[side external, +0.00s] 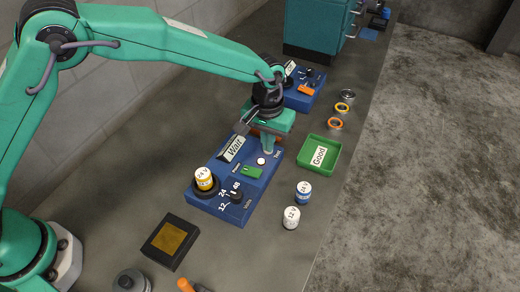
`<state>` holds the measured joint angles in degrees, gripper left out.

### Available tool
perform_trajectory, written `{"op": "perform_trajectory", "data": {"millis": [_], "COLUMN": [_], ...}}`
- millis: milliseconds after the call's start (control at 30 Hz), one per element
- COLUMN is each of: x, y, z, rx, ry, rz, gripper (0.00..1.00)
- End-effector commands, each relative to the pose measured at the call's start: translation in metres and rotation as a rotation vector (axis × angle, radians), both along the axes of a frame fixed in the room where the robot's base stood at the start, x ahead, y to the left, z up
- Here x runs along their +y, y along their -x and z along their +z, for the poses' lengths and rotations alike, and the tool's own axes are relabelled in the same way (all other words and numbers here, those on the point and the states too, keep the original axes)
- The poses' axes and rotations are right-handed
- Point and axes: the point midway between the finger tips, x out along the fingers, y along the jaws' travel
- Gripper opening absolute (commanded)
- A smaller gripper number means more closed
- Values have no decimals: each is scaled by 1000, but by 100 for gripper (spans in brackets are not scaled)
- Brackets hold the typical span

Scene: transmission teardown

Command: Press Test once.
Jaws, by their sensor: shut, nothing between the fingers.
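A blue test station (219,212) lies on the bench in the middle of the side external view. Its white round button (261,161) has a small label beside it that appears to read Test. My gripper (267,151) is shut and empty, pointing down just behind the button. I cannot tell whether its tip touches the panel. A tilted sign on the station reads "Wait" (232,149). A yellow-banded 24 V part (204,181) sits upright in the round black socket. A black selector knob (237,196) stands among voltage marks, near a green part (252,172).
A green tray (333,172) labelled "Good" is right of the station. Blue-banded (303,192) and white (291,217) parts stand in front of it. A second blue station (303,99) is behind my gripper. A black box with a gold top (173,240) is at front left.

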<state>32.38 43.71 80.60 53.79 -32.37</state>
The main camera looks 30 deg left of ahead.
Motion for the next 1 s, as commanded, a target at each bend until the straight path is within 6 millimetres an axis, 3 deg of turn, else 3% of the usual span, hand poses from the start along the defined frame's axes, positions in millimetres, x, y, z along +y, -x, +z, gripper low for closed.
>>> {"op": "perform_trajectory", "data": {"millis": [133, 567, 767, 1000], "x": [1, 2, 1, -1], "y": [1, 2, 2, -1], "z": [-14, -13, 2, 40], "rx": [5, 10, 7, -10], "ry": [-3, -6, -4, 6], "rz": [0, 0, 0, 0], "gripper": [0, 0, 0, 0]}}
